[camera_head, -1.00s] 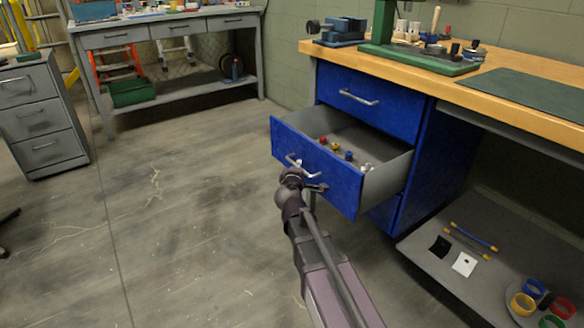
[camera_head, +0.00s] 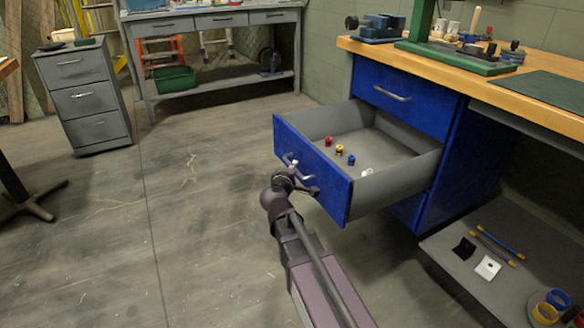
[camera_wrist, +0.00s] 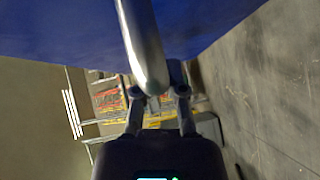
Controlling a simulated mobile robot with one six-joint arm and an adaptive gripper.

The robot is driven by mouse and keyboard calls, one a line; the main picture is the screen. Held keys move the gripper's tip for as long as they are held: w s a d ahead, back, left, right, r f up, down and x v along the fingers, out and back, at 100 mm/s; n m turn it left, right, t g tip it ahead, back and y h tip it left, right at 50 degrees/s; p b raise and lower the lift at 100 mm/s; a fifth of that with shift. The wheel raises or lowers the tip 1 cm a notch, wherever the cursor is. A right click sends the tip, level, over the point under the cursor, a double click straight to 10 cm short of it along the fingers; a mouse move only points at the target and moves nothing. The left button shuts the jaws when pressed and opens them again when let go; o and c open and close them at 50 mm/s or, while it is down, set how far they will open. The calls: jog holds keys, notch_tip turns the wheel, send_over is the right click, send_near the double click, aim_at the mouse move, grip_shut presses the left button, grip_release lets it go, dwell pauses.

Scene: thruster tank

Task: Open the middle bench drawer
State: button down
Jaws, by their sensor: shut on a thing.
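The middle drawer (camera_head: 312,172) of the blue bench cabinet stands well out from the cabinet, with its blue front and grey inside showing. My gripper (camera_head: 289,172) is at the drawer front, shut on the silver bar handle (camera_head: 298,166). In the wrist view the handle (camera_wrist: 143,45) runs between the two fingers of my gripper (camera_wrist: 159,93), with the blue drawer front (camera_wrist: 70,30) behind it. Several small red, yellow, blue and white parts (camera_head: 339,150) lie on the drawer floor. My arm partly hides the lower handle area.
The upper blue drawer (camera_head: 395,95) is shut under the wooden bench top (camera_head: 440,72). A lower shelf (camera_head: 452,250) holds small parts and tape rolls at the right. A grey drawer cabinet (camera_head: 85,98) stands at the far left. The floor left of my arm is clear.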

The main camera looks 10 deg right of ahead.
jog(key=shift+s+d, duration=0.1)
jog(key=shift+s, duration=0.15)
jog(key=shift+d, duration=0.1)
jog(key=c, duration=0.7)
grip_release()
jog(key=shift+d, duration=0.1)
jog(key=shift+w, duration=0.1)
